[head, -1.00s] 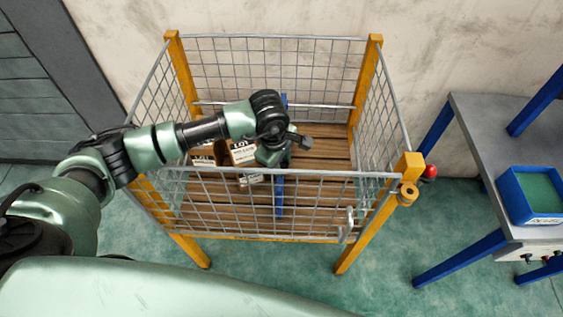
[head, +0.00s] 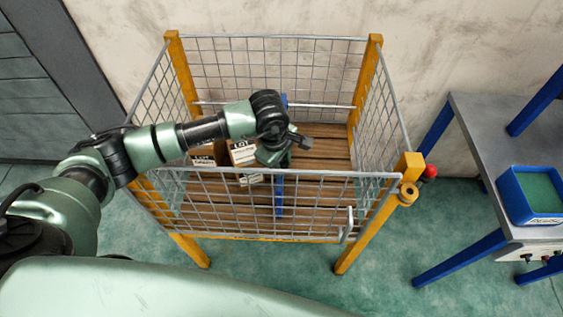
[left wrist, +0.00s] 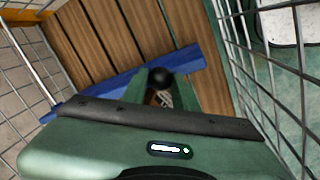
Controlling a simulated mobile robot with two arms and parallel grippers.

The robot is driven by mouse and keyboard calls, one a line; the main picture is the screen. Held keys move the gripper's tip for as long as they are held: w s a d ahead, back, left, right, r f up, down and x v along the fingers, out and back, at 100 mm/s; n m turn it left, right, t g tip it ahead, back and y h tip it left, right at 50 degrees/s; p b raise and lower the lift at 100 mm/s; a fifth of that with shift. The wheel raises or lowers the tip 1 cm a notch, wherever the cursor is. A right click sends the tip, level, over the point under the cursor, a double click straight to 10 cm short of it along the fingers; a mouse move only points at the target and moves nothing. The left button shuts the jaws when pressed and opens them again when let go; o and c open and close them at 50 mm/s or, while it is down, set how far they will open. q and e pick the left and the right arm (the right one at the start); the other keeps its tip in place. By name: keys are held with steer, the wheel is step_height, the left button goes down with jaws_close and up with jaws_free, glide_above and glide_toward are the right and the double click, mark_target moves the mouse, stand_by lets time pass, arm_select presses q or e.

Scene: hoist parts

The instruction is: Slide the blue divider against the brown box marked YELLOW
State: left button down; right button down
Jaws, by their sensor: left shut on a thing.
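The blue divider (head: 279,196) stands on the wooden slatted floor of the mesh cage, running front to back. My left gripper (left wrist: 160,88) is shut on it from above, with a black knob (left wrist: 160,78) showing between the fingers. In the head view the left gripper (head: 273,157) hides the divider's middle. Two brown boxes with white LOT labels are left of the divider: one box (head: 241,152) is close to the gripper, the other (head: 204,159) is further left. Their smaller print is not legible, so I cannot tell which is marked YELLOW. My right gripper is not in view.
The cage has yellow posts (head: 366,70) and wire mesh sides; my left arm reaches over its rim. Bare slats (head: 325,155) lie right of the divider. A grey table (head: 480,130) with a blue tray (head: 530,205) stands at the right.

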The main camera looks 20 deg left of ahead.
arm_select(q)
steer(key=a, duration=0.2)
steer(key=s+a+b, duration=0.1)
steer(key=a, duration=0.1)
steer(key=shift+s+a, duration=0.1)
steer(key=shift+a, duration=0.1)
steer(key=c, duration=1.1)
jaws_free()
steer(key=shift+d, duration=0.1)
steer(key=shift+r, duration=0.15)
step_height(320, 180, up, 7)
steer(key=s, duration=0.1)
steer(key=shift+s+a+r, duration=0.2)
steer(key=shift+s+a, duration=0.05)
